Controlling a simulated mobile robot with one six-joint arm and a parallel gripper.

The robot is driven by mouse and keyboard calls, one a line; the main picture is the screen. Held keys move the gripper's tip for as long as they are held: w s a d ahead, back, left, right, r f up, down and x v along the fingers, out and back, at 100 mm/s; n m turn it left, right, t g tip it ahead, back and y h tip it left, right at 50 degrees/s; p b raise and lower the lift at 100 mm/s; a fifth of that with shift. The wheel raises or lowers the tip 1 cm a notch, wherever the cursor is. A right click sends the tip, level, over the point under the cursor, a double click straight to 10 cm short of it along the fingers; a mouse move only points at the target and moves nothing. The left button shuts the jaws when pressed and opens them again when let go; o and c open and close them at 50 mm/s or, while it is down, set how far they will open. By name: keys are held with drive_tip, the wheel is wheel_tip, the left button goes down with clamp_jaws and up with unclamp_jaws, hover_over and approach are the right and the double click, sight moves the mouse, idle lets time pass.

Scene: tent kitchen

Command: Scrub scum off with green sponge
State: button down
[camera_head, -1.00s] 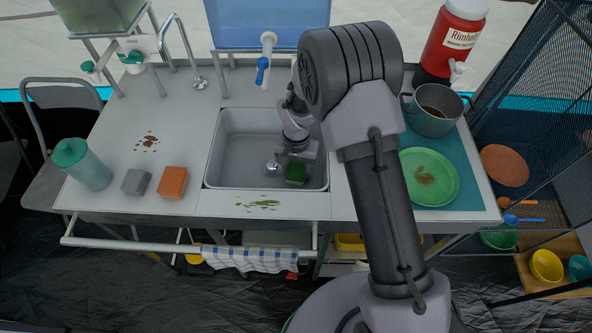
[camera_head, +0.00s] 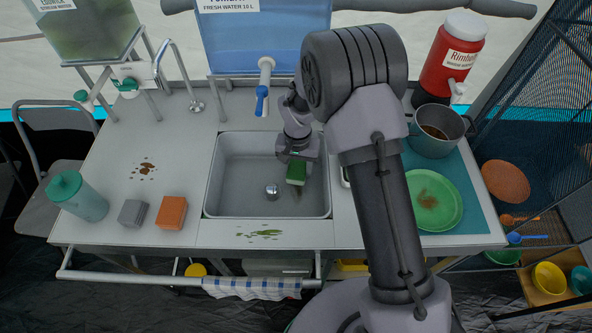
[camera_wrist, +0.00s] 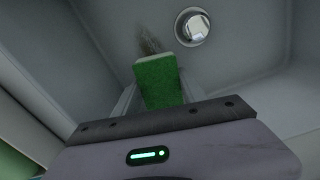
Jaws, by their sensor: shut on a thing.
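My gripper (camera_head: 297,164) is shut on the green sponge (camera_head: 296,173), inside the sink basin (camera_head: 238,190) near its right side. The sponge also shows in the wrist view (camera_wrist: 158,83), held between the fingers, with its green face toward the camera. A greyish-brown smear (camera_wrist: 149,42) lies on the basin surface just past the sponge in the wrist view. I cannot tell whether the sponge touches the basin. A green-brown scum patch (camera_head: 262,235) lies on the counter in front of the sink. A brown speckled stain (camera_head: 146,169) lies on the counter to the left.
An orange sponge (camera_head: 171,213), a grey sponge (camera_head: 133,213) and a teal jug (camera_head: 77,195) stand on the left counter. A faucet (camera_head: 264,85) hangs over the sink's back edge. A pot (camera_head: 436,129) and a soiled green plate (camera_head: 434,200) sit at right.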

sight(297, 168)
drive_tip(key=shift+r+p, duration=1.45)
drive_tip(key=shift+r, duration=1)
